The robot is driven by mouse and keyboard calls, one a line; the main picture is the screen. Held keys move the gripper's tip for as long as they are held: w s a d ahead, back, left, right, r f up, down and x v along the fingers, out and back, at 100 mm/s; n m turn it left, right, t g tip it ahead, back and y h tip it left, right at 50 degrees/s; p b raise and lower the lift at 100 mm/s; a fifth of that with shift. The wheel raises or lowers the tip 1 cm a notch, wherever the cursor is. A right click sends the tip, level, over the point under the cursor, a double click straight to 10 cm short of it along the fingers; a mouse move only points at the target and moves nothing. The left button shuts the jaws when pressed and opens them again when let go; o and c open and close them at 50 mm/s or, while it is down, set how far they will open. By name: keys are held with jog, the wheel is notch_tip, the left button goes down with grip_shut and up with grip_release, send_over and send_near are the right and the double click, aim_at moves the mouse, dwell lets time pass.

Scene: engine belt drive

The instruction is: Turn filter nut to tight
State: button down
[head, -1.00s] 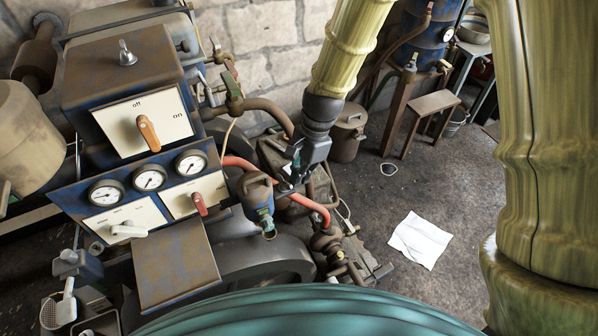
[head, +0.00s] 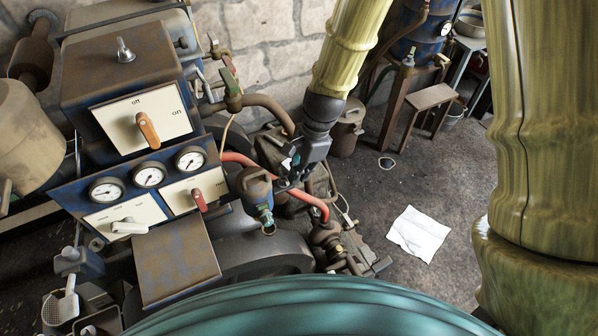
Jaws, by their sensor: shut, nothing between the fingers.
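A silver wing nut (head: 124,50) stands on top of the brown-topped engine housing (head: 120,75) at upper left. A small blue and brown filter-like canister (head: 256,192) stands right of the gauges. I cannot tell for sure which of these carries the filter nut, or how tight any nut is. My gripper (head: 284,182) points down just right of the canister, above the red hose, and is shut and empty. It is well away from the wing nut. Its fingertips are dark and small, so contact with the hose or canister is unclear.
The panel has an orange on/off lever (head: 148,131), several gauges, a red lever (head: 199,200) and a white lever (head: 129,227). A red hose (head: 305,196) and brown pipes crowd my gripper. White paper (head: 418,234) lies on the open floor at right.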

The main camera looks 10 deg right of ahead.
jog(key=shift+w+d+r+b, duration=0.85)
jog(key=shift+d+r, duration=2.25)
jog(key=shift+r, duration=1.75)
jog(key=s+d+f+n+h+b, duration=0.1)
jog(key=s+d+f+n, duration=0.15)
jog(key=f, duration=0.65)
jog(key=s+d+f+n+h, duration=0.15)
jog(key=s+f, duration=0.25)
jog(key=f, duration=0.4)
jog(key=s+d+f+n+b, duration=0.1)
jog(key=s+d+f+n, duration=0.2)
jog(key=f, duration=0.6)
jog(key=s+f+n+b, duration=0.2)
jog(key=s+f+n, duration=0.5)
jog(key=s+f, duration=0.7)
jog(key=s, duration=0.3)
jog(key=shift+a+f+t, duration=0.15)
jog(key=shift+a+t, duration=0.05)
jog(key=shift+t, duration=0.1)
